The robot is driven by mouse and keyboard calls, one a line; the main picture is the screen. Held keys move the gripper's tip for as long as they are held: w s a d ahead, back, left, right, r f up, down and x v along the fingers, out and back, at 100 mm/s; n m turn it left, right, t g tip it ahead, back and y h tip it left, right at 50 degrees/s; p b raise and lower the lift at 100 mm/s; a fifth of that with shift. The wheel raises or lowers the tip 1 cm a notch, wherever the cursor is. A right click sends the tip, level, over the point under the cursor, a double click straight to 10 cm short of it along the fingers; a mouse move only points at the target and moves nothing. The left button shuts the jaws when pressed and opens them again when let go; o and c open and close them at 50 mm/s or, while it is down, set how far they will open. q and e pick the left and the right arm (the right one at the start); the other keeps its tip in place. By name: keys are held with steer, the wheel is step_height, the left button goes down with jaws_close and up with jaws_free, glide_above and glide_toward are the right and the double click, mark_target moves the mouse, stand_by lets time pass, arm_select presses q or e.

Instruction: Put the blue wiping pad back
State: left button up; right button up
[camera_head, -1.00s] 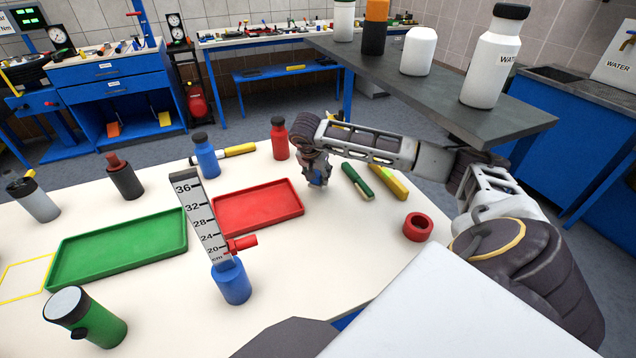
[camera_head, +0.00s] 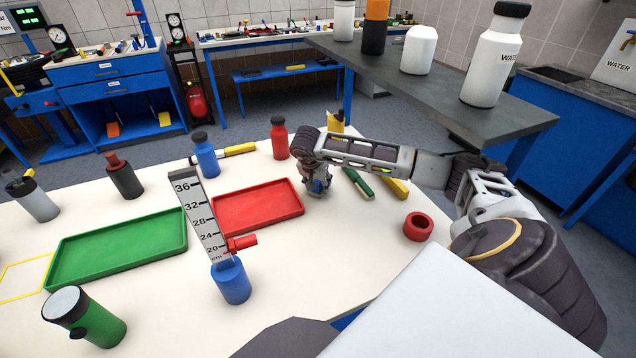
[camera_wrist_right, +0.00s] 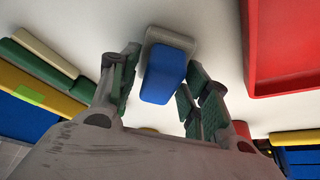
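The blue wiping pad (camera_wrist_right: 167,73), a blue block on a pale grey base, lies on the white tabletop in the right wrist view. My right gripper (camera_wrist_right: 163,85) has its green-lined fingers spread on either side of the pad, with small gaps visible. In the head view my right gripper (camera_head: 318,186) points down just above the table, right of the red tray; it mostly hides the pad there. My left gripper is not in view.
A red tray (camera_head: 300,212) and a green tray (camera_head: 184,247) lie on the table, with a yellow outline (camera_head: 22,262) at left. A height gauge (camera_head: 231,283) stands in front. Green and yellow markers (camera_head: 396,188) and a red ring (camera_head: 418,227) lie right of the gripper.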

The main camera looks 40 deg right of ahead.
steer(key=shift+o, duration=1.4)
steer(key=shift+r, duration=0.15)
steer(key=shift+a+r, duration=0.15)
steer(key=shift+r, duration=0.45)
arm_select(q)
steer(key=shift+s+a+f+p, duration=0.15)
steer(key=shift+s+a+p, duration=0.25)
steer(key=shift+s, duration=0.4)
arm_select(e)
steer(key=v, duration=1)
steer(key=shift+s+r, duration=0.2)
steer(key=shift+r, duration=0.15)
